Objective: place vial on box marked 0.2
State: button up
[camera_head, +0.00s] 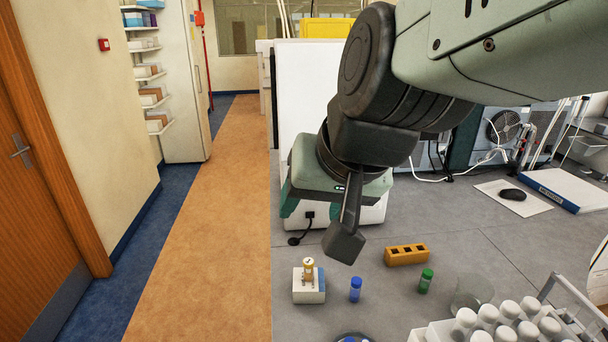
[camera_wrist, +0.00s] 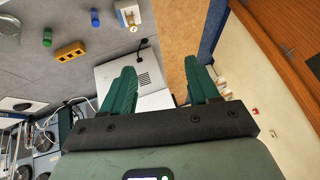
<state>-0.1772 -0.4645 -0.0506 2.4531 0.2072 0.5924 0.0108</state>
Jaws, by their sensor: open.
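A small amber vial with a pale cap (camera_head: 308,268) stands upright on a white and blue box (camera_head: 309,292) on the grey bench; the box also shows at the top of the wrist view (camera_wrist: 127,14). A blue vial (camera_head: 355,289) stands right of the box, and it shows in the wrist view (camera_wrist: 95,17). A green vial (camera_head: 426,281) stands farther right, also in the wrist view (camera_wrist: 47,37). I cannot read any 0.2 marking. My gripper (camera_wrist: 160,66) is open and empty, its green fingers apart, up above the bench and away from the vials.
An orange block with dark holes (camera_head: 406,255) lies behind the blue and green vials. A rack of white-capped tubes (camera_head: 500,320) and a clear beaker (camera_head: 472,294) fill the front right. A white machine (camera_head: 310,100) stands behind my gripper.

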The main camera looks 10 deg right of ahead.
jog(key=s+d+r+h, duration=0.1)
jog(key=s+d+h, duration=0.1)
jog(key=s+d, duration=0.3)
jog(key=s, duration=0.3)
jog(key=shift+s+d+r+n+g+h, duration=0.25)
jog(key=shift+d+r+n+g+h, duration=0.05)
jog(key=shift+r+g, duration=0.1)
dwell(0.5)
